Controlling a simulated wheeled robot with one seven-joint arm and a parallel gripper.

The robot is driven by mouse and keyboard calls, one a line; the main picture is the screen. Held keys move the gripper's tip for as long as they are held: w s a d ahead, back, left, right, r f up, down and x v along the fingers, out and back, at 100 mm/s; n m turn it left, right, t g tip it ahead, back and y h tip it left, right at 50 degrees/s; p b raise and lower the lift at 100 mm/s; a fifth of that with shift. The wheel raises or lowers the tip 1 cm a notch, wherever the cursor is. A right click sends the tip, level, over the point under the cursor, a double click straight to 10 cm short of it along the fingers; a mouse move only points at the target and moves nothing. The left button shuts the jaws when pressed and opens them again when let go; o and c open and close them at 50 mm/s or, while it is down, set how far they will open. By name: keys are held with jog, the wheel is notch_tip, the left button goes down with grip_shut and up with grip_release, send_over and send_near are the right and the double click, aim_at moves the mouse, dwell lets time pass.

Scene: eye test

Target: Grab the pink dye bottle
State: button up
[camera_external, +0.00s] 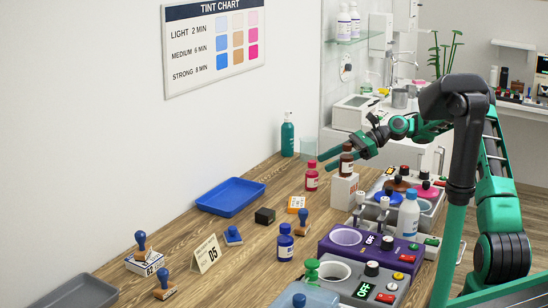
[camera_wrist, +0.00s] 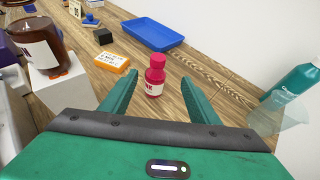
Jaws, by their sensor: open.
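The pink dye bottle (camera_external: 312,178) stands upright on the wooden counter, with a pink cap and a white label. In the wrist view the pink bottle (camera_wrist: 155,78) appears between the tips of my two green fingers, with a visible gap on each side. My gripper (camera_external: 328,158) is open and empty, reaching from the right toward the bottle, close to it. How far the fingertips are from the bottle in depth is hard to tell.
A brown bottle (camera_wrist: 37,45) stands on a white block (camera_external: 343,190) close to my gripper. A teal bottle (camera_external: 288,136) and a clear beaker (camera_external: 309,147) stand behind. A blue tray (camera_external: 230,196), orange card (camera_wrist: 112,61) and black block (camera_external: 265,216) lie nearby.

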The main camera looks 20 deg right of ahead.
aim_at(300, 190)
notch_tip(300, 190, down, 3)
jog(key=shift+a+r, duration=0.1)
jog(key=shift+a, duration=0.05)
jog(key=x, duration=0.4)
jog(key=shift+a, duration=0.25)
jog(key=x, duration=0.5)
jog(key=shift+s+r, duration=0.1)
jog(key=shift+s, duration=0.25)
jog(key=shift+w+a+f, duration=0.1)
jog(key=shift+a+f, duration=0.15)
jog(key=shift+a, duration=0.3)
jog(key=shift+c, duration=0.4)
jog(key=c, duration=1)
jog(key=shift+c, duration=0.8)
jog(key=shift+r, duration=0.15)
